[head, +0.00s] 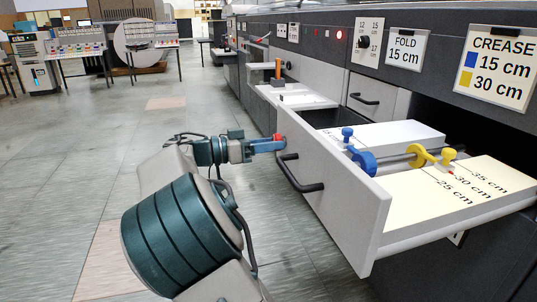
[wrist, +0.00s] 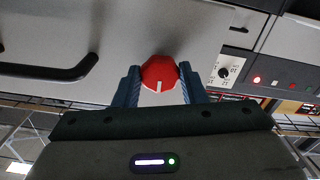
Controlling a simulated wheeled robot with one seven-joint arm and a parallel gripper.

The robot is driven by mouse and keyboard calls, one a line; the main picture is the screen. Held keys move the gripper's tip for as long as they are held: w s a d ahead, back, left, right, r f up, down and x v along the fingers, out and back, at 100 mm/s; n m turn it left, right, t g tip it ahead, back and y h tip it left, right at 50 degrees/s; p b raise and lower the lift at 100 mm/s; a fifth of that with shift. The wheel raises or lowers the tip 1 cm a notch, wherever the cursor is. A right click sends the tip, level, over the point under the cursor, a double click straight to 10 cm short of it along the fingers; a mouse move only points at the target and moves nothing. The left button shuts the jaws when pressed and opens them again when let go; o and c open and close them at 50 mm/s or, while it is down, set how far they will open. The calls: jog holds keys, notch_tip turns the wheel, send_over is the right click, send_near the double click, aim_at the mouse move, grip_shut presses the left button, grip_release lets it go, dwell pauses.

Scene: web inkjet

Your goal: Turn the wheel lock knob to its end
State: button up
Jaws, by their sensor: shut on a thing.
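The red knob (wrist: 160,71) sits on the grey drawer front, with a white pointer mark on its face towards the bottom of the wrist view. In the head view the knob (head: 279,137) is a small red spot near the far end of the drawer front. My gripper (wrist: 160,80) has one blue finger on each side of the knob and is shut on it. In the head view my gripper (head: 266,146) reaches the drawer front from the left. Any label around the knob is hidden or too small to read.
The drawer (head: 328,195) is pulled open, with a black handle (head: 301,175) close to my gripper. Inside, a blue wheel (head: 362,160) and a yellow wheel (head: 420,155) sit on a shaft beside a cm scale. A CREASE card (head: 499,64) reads blue 15, yellow 30. Floor at left is clear.

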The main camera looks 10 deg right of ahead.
jog(key=shift+m+b, duration=0.3)
jog(key=shift+m, duration=0.1)
jog(key=o, duration=1)
jog(key=shift+a, duration=0.15)
jog(key=a+p, duration=0.1)
jog(key=a, duration=0.3)
jog(key=a+p, duration=0.1)
jog(key=a, duration=0.4)
jog(key=s+a+p, duration=0.1)
jog(key=a, duration=0.3)
jog(key=shift+a+p, duration=0.3)
jog(key=shift+p, duration=0.1)
jog(key=shift+f, duration=0.1)
